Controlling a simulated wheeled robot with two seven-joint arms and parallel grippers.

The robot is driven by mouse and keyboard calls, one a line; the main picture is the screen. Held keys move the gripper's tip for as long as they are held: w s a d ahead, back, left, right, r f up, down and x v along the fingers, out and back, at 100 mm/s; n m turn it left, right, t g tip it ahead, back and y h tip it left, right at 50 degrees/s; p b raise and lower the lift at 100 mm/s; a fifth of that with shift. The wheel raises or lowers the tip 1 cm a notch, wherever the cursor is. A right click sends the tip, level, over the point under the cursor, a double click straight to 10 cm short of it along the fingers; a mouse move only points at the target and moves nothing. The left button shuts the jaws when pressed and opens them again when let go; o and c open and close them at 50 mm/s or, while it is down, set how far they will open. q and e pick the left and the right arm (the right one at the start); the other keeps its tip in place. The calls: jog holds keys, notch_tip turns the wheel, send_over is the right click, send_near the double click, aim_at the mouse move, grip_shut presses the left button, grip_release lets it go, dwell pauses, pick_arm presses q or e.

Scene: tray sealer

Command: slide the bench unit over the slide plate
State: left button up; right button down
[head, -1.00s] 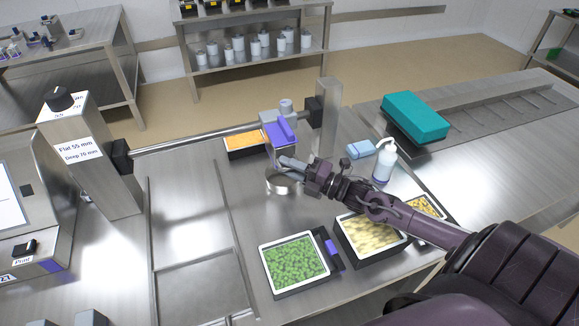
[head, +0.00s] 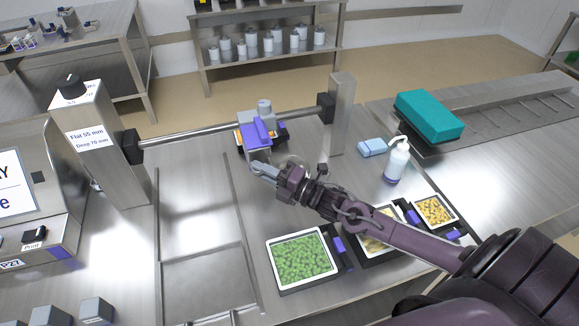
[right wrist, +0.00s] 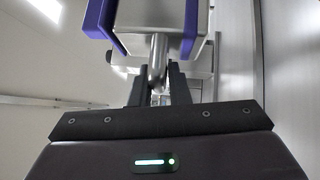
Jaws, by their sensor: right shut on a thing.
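The bench unit (head: 258,132), a grey and purple head, hangs on a horizontal steel bar (head: 190,133) between two posts, nearer the right post. My right gripper (head: 262,169) reaches its lower front. In the right wrist view, the gripper (right wrist: 158,88) is shut on a round metal handle (right wrist: 158,60) below the unit's grey and purple body (right wrist: 150,18). What looks like the slide plate (head: 200,272) is a flat steel panel between two raised strips, left of and nearer than the unit. My left gripper is not in view.
Trays of peas (head: 303,258) and other food stand at front right, partly behind my right arm. A pump bottle (head: 397,162), blue cloth (head: 372,148) and teal box (head: 428,115) are further right. A printer (head: 35,225) stands left. The panel's surface is clear.

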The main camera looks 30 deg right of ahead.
jog(key=w+a+b, duration=0.2)
jog(key=a, duration=0.7)
jog(key=w+a+b, duration=0.1)
jog(key=w+a, duration=0.1)
jog(key=a, duration=0.7)
jog(key=shift+w+a+r+b, duration=0.35)
jog(key=shift+a+r+b, duration=0.05)
jog(key=c, duration=1.5)
grip_release()
jog(key=shift+o, duration=0.2)
jog(key=shift+f, duration=0.15)
jog(key=shift+s, duration=0.1)
jog(key=r+v, duration=0.1)
jog(key=v, duration=0.6)
jog(key=shift+s+d+f+b, duration=0.3)
jog(key=shift+f+b, duration=0.1)
jog(key=shift+f, duration=0.15)
jog(key=shift+a, duration=0.1)
